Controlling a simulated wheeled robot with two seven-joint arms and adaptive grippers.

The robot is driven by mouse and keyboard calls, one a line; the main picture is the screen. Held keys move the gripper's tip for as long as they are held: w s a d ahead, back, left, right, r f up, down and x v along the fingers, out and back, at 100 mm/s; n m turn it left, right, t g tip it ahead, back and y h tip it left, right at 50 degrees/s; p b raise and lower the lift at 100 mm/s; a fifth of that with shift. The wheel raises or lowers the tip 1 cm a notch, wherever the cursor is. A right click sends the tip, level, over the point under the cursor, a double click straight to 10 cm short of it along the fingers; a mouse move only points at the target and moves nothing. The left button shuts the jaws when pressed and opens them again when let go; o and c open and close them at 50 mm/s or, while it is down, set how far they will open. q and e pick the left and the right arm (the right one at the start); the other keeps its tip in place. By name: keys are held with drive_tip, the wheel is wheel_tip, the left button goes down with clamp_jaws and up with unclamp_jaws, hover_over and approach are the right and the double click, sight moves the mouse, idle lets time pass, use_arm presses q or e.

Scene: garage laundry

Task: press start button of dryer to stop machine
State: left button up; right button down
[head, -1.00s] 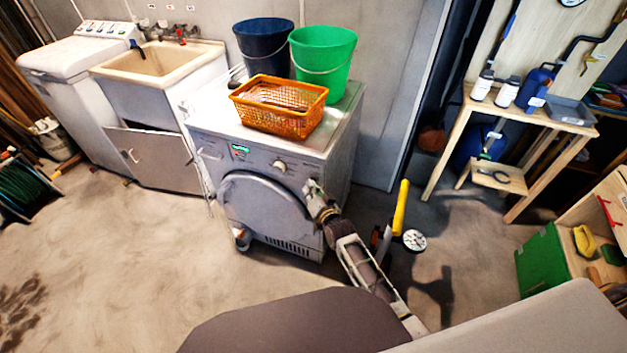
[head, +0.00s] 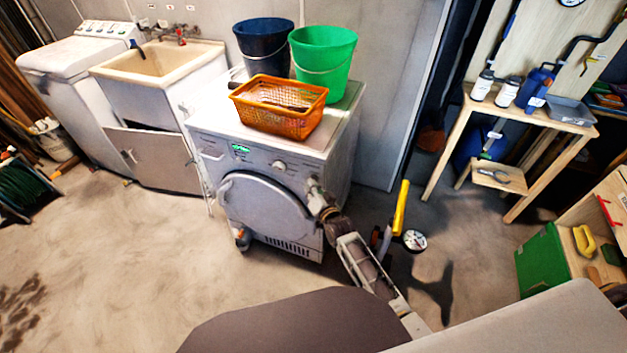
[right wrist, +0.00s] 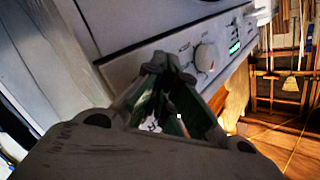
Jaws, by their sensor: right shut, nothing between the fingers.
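The dryer (head: 262,215) is a silver-grey front-loader with a round door that looks shut. Its control panel has a lit green display (head: 240,148) and a round knob (head: 279,165). My right gripper (head: 313,184) is shut and empty, at the right end of the dryer's front, just right of the knob. In the right wrist view its fingertips (right wrist: 166,66) are close in front of the panel, beside the knob (right wrist: 205,56), with the green display (right wrist: 234,42) beyond. I cannot tell whether they touch the panel. The start button is not clearly visible. My left gripper is out of view.
An orange basket (head: 280,120), a dark blue bucket (head: 264,50) and a green bucket (head: 324,62) stand on the dryer. A yellow-handled pump with a gauge (head: 414,240) stands on the floor right of my arm.

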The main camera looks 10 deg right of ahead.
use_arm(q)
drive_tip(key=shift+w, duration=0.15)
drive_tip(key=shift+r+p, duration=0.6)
use_arm(e)
drive_tip(key=shift+s+a, duration=0.4)
drive_tip(key=shift+s, duration=0.2)
drive_tip(key=shift+s, duration=0.1)
